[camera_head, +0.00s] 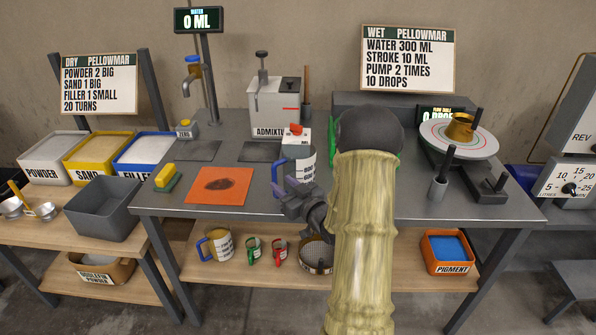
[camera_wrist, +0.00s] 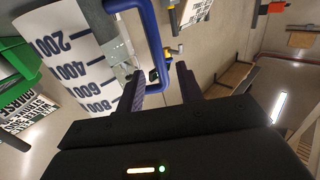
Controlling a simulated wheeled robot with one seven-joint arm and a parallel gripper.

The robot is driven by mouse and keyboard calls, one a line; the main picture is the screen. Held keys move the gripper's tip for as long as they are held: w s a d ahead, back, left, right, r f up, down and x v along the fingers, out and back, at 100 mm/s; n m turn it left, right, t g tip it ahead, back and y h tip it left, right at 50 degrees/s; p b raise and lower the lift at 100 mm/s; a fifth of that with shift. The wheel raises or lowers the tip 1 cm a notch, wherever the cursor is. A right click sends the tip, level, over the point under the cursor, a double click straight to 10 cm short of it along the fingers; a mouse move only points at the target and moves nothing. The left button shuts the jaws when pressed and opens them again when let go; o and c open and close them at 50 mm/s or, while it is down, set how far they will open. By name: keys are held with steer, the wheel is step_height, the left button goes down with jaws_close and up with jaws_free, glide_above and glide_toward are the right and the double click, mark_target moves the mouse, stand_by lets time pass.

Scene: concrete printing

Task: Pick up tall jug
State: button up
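The tall jug (camera_head: 308,166) is white with dark volume marks and a blue handle (camera_head: 276,174). It stands on the grey worktable, partly hidden by my arm. In the wrist view the jug (camera_wrist: 72,50) is on the left, tilted by the camera angle, with its marks from 200 to 800 showing. My gripper (camera_head: 288,196) is at the handle side of the jug. In the wrist view my gripper (camera_wrist: 160,88) is open, with the blue handle (camera_wrist: 151,35) reaching between its two fingers. A gap shows beside the handle, and I cannot tell whether either finger touches it.
The admixture dispenser (camera_head: 272,108) stands behind the jug. An orange mat (camera_head: 220,186) and a sponge (camera_head: 166,175) lie left. A flow table (camera_head: 458,139) stands right. A blue-handled mug (camera_head: 217,244) and small cups are on the lower shelf.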

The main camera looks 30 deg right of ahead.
mark_target(276, 179)
steer(key=shift+w+a+f+p, duration=0.15)
steer(key=shift+w+p, duration=0.1)
steer(key=shift+w, duration=1.05)
steer(key=shift+w+a+f+p, duration=0.15)
steer(key=shift+w+p, duration=0.1)
steer(key=shift+w, duration=1)
steer(key=shift+r, duration=0.1)
jaws_close()
